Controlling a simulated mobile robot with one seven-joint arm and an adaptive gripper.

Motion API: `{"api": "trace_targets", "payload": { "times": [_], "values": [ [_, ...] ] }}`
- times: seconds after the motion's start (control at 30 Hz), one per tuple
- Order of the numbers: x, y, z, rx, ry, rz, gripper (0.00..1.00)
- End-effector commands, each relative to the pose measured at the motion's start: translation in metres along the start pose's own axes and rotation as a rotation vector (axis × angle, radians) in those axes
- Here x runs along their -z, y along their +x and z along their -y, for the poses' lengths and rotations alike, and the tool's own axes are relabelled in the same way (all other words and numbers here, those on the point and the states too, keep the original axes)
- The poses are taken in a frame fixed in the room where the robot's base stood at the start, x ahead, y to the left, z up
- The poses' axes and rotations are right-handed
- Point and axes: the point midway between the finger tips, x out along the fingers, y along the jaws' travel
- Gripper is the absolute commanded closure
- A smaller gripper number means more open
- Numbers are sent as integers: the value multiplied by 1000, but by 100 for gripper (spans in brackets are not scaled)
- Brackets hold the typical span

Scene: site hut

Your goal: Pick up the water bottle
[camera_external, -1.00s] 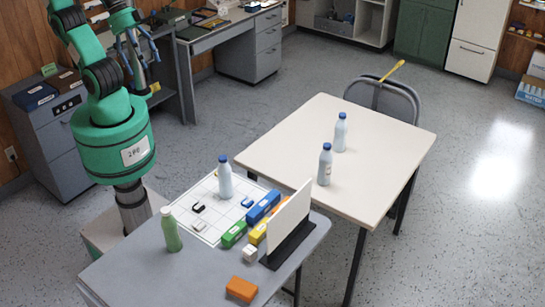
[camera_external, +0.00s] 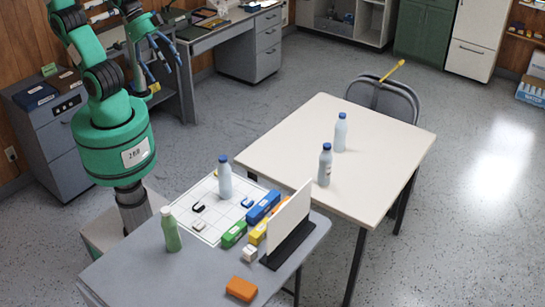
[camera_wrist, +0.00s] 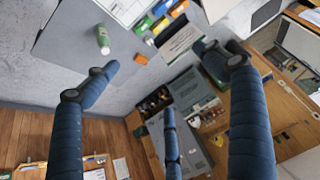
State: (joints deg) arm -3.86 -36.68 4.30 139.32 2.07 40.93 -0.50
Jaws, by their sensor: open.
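A pale bottle with a blue cap (camera_external: 225,180) stands upright on a white gridded board (camera_external: 208,228) on the grey table. Two similar blue-capped bottles, a nearer one (camera_external: 325,168) and a farther one (camera_external: 340,132), stand on the white table. A green bottle with a white cap (camera_external: 171,232) stands at the grey table's left side; it also shows in the wrist view (camera_wrist: 103,40). Which one is the water bottle, I cannot tell. My gripper (camera_external: 160,52) is raised at upper left, well away from all bottles. Its blue fingers are spread open and empty in the wrist view (camera_wrist: 158,76).
On the grey table (camera_external: 200,275), blue (camera_external: 262,207), green (camera_external: 234,234) and orange (camera_external: 241,289) blocks lie near an upright white panel (camera_external: 289,219). The white table (camera_external: 280,140) is mostly clear. A chair (camera_external: 385,97) stands behind it.

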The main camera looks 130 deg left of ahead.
Motion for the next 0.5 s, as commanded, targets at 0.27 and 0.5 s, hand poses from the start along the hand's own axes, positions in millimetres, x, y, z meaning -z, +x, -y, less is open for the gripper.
{"api": "trace_targets", "payload": {
  "times": [0.27, 0.5],
  "values": [
    [64, 90, 51, 75, -43, -86, 16],
    [104, 171, 102, 126, -70, -166, 16]
  ]
}}
